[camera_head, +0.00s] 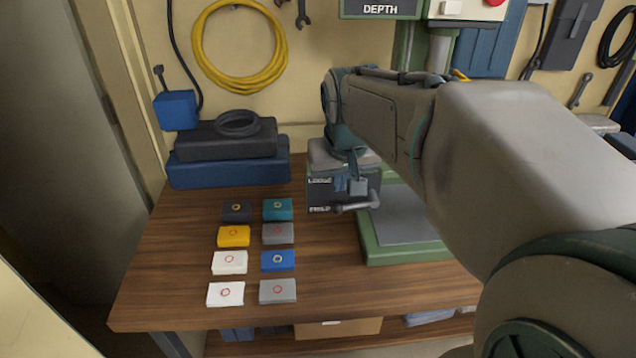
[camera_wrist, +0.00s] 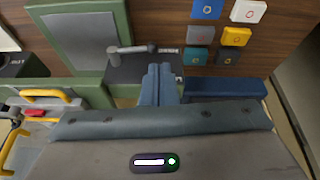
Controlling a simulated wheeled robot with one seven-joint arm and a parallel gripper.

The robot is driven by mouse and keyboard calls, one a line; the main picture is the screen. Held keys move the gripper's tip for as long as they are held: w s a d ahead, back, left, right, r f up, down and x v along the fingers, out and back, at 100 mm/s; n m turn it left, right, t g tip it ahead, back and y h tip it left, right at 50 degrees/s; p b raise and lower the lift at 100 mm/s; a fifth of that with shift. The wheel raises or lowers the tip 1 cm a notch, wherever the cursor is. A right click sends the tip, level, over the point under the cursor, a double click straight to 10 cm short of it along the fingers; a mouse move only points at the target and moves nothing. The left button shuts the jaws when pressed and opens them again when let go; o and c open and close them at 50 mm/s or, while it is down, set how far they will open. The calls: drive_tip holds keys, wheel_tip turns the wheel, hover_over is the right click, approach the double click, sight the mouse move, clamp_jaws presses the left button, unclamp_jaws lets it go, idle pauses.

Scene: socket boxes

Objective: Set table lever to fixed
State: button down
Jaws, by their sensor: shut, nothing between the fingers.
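The table lever (camera_head: 357,207) is a grey metal bar with a thicker end. It lies nearly level across the lower part of a dark panel (camera_head: 318,195) marked LOOSE above and a partly legible word below, level with the lever. The lever also shows in the wrist view (camera_wrist: 128,49), beyond the fingertips. My gripper (camera_head: 357,187) is shut and empty, just above the lever in the head view; its closed blue-grey fingers show in the wrist view (camera_wrist: 160,70). I cannot tell whether they touch the lever or panel. My wrist hides part of the panel.
The green machine base with a grey plate (camera_head: 405,215) stands right of the panel. Several coloured socket boxes (camera_head: 278,260) lie in rows on the wooden table (camera_head: 165,275) to the left. Dark and blue cases (camera_head: 228,170) are stacked behind them. The front table strip is clear.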

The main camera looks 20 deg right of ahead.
drive_tip(key=w+d, duration=0.4)
hover_over(345, 209)
wheel_tip(345, 209, down, 12)
drive_tip(key=shift+s+d+f+m+h+p, duration=0.2)
drive_tip(key=shift+s+f+m+h+p, duration=0.2)
drive_tip(key=shift+f, duration=0.25)
drive_tip(key=shift+f, duration=0.1)
drive_tip(key=f+b, duration=0.1)
drive_tip(key=b, duration=0.1)
drive_tip(key=f+b, duration=0.1)
drive_tip(key=b, duration=0.1)
drive_tip(key=shift+w+a+f, duration=0.1)
drive_tip(key=shift+a+f, duration=0.1)
drive_tip(key=shift+a, duration=0.1)
